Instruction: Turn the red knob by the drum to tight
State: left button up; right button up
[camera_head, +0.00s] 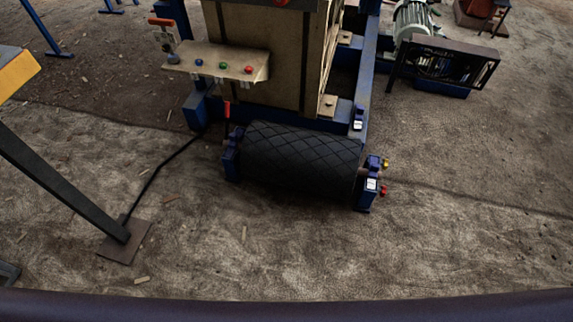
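The black drum (300,160), with a diamond pattern, lies across between two blue end brackets in the middle of the view. A small red knob (383,190) sticks out on the outer right side of the right bracket (367,188). A yellow knob (385,164) sits just above it. A red upright handle (227,110) stands by the drum's left end. The red knob is too small to tell whether it is tight or loose. Neither of my grippers shows in this view, and nothing touches the knob.
A beige panel (222,60) with blue, green and red buttons is behind the drum, beside the blue machine frame (368,80). A motor (412,20) and a black guard (445,62) stand back right. A black post (65,185) slants at left. Ground right of the drum is open.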

aim_at(382, 191)
jog(key=k+l, duration=0.1)
jog(key=l, duration=0.3)
jog(key=k+l, duration=0.15)
jog(key=l, duration=0.25)
jog(key=k+l, duration=0.1)
jog(key=l, duration=0.3)
jog(key=k+l, duration=0.15)
jog(key=l, duration=0.25)
jog(key=k+l, duration=0.1)
jog(key=l, duration=0.3)
jog(key=k+l, duration=0.15)
jog(key=l, duration=0.25)
jog(key=u, duration=0.2)
